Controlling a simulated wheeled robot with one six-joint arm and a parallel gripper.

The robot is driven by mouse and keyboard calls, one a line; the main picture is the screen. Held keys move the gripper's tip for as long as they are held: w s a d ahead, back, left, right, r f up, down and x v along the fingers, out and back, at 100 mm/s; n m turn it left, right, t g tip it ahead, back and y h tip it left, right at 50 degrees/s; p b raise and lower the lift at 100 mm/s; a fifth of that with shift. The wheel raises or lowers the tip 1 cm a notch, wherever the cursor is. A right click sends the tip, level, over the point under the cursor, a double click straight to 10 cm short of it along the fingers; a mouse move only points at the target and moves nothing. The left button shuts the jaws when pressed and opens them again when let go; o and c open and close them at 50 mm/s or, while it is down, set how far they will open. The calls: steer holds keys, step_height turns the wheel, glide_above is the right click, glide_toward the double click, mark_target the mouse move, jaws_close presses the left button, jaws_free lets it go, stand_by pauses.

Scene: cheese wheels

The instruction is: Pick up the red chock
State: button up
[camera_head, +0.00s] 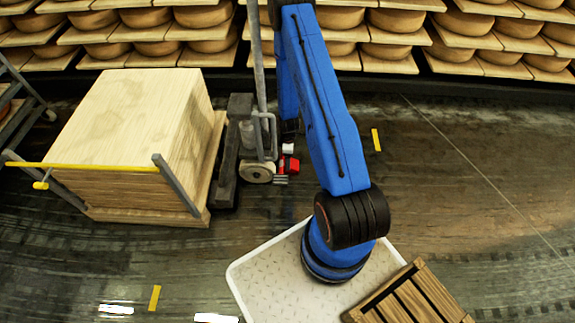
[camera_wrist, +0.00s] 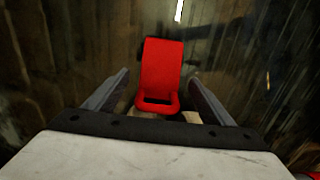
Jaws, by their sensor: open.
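The red chock (camera_wrist: 161,72) stands out between the two fingers of my gripper (camera_wrist: 155,88) in the wrist view. The fingers are apart, one on each side of it, with a visible gap to the chock on both sides. The chock has a dark slot near its lower end. In the head view the red chock (camera_head: 291,165) shows as a small red piece on the floor, right of a caster wheel. My gripper (camera_head: 281,180) is small there and partly hidden by my arm.
A wheeled lifting cart with a caster wheel (camera_head: 257,172) stands just left of the chock. A stack of wooden boards (camera_head: 130,120) is further left. Shelves of cheese wheels (camera_head: 390,52) line the back. The floor to the right is mostly clear.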

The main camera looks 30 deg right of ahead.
mark_target(294, 163)
step_height(294, 163, down, 5)
steer(key=shift+a+r, duration=0.1)
steer(key=shift+a, duration=0.05)
steer(key=shift+c, duration=0.4)
steer(key=c, duration=1.3)
steer(key=shift+w+r, duration=0.1)
steer(key=shift+r, duration=0.05)
steer(key=shift+c, duration=0.2)
